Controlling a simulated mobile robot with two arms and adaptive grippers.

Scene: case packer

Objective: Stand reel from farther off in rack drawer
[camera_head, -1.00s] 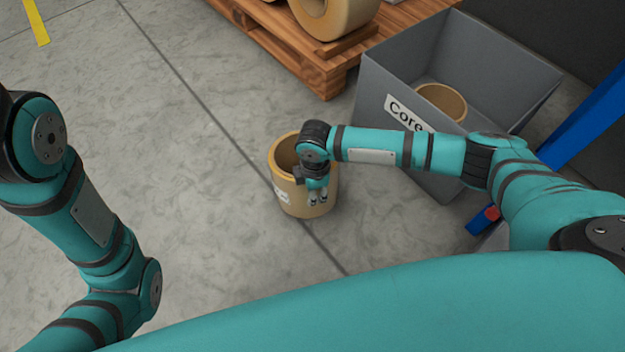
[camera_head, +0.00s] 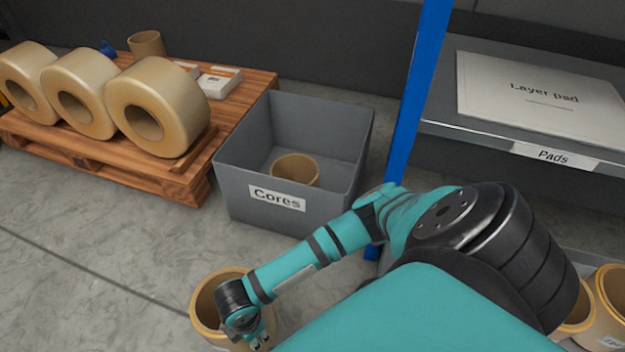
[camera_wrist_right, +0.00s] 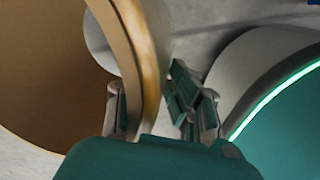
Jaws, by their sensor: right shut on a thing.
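A tan reel (camera_head: 208,297) with a wide open core shows at the bottom of the head view. My right gripper (camera_head: 258,342) is at its near right side, shut on its wall. In the right wrist view the reel's curved wall (camera_wrist_right: 128,40) runs between the two fingers of the right gripper (camera_wrist_right: 150,95). Whether the reel touches the floor cannot be told. More tan reels (camera_head: 612,292) stand at the lower right edge, partly cut off. A drawer under them cannot be made out. My left gripper is out of view.
A grey bin marked Cores (camera_head: 235,195) holds a tan core (camera_head: 296,168). A wooden pallet (camera_head: 185,187) with large rolls (camera_head: 165,95) stands at the left. A blue post (camera_head: 412,100) and a shelf marked Pads (camera_head: 480,138) stand at the right. Floor at lower left is clear.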

